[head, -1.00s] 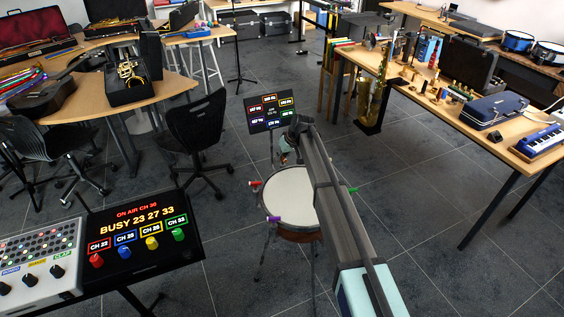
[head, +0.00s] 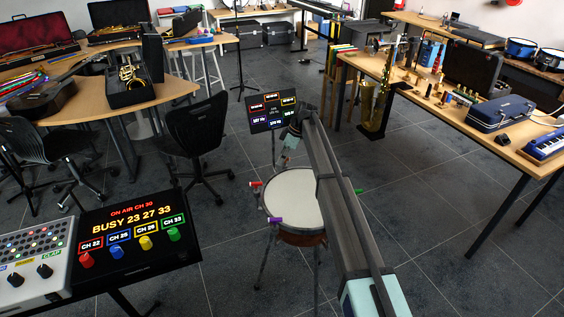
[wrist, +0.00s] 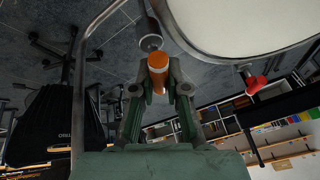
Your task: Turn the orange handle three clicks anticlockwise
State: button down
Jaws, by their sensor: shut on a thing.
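The orange handle (wrist: 158,68) shows in the wrist view between my gripper's fingertips, just below the pale drum (wrist: 240,20). My gripper (wrist: 158,88) is shut on it, one finger on each side. In the head view my gripper (head: 285,157) is at the far side of the drum (head: 292,202), and I cannot make out the orange handle there. Other handles sit around the drum rim: red (head: 256,184), purple (head: 275,220) and green (head: 359,190). The red one (wrist: 257,80) also shows in the wrist view.
A small screen (head: 272,111) with coloured readouts stands behind the drum. A console screen (head: 133,232) with coloured knobs is at the front left. A black chair (head: 197,130) is left of the drum. An instrument table (head: 500,135) is on the right, with open floor between.

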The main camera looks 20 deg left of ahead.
jog(key=n, duration=0.2)
jog(key=n+g+h+b, duration=0.1)
jog(key=n+h, duration=0.1)
jog(key=n, duration=0.1)
jog(key=shift+s+d+n, duration=0.15)
jog(key=shift+s+n, duration=0.1)
jog(key=shift+n, duration=0.05)
dwell(0.4)
jog(key=c, duration=1.2)
grip_release()
jog(key=shift+o, duration=0.2)
jog(key=v, duration=1.2)
